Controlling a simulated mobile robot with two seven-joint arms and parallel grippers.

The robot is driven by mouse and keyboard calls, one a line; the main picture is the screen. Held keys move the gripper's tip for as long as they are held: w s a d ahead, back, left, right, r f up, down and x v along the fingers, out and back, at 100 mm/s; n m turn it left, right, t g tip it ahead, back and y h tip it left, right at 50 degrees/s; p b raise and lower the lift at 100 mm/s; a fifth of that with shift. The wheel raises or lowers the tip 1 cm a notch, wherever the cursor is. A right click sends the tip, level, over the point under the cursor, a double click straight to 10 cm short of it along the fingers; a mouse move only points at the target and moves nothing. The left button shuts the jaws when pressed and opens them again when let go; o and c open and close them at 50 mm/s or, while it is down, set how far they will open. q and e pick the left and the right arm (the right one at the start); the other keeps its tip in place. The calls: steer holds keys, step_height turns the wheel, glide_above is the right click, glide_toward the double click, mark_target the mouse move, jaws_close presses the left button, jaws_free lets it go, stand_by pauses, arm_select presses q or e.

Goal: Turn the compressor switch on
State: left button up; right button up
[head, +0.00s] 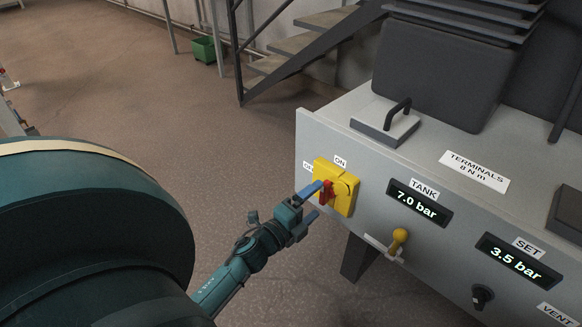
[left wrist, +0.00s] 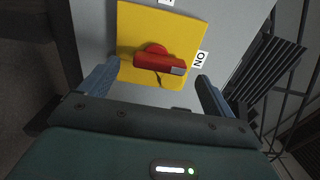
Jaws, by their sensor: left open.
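The compressor switch is a red handle (head: 326,190) on a yellow plate (head: 347,200) at the left end of the grey panel. A white ON label (head: 341,161) sits above the plate, and another label, partly readable, is at its left. Contact cannot be told. My right gripper is not in view.
The panel has a TANK display (head: 418,203) reading 7.0 bar, a SET display (head: 519,261) reading 3.5 bar, a yellow lever (head: 398,241) and a black knob (head: 482,296). A black handle (head: 397,112) stands on top.

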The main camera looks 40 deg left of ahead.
arm_select(q)
steer(key=s, duration=1)
steer(key=shift+a, duration=0.4)
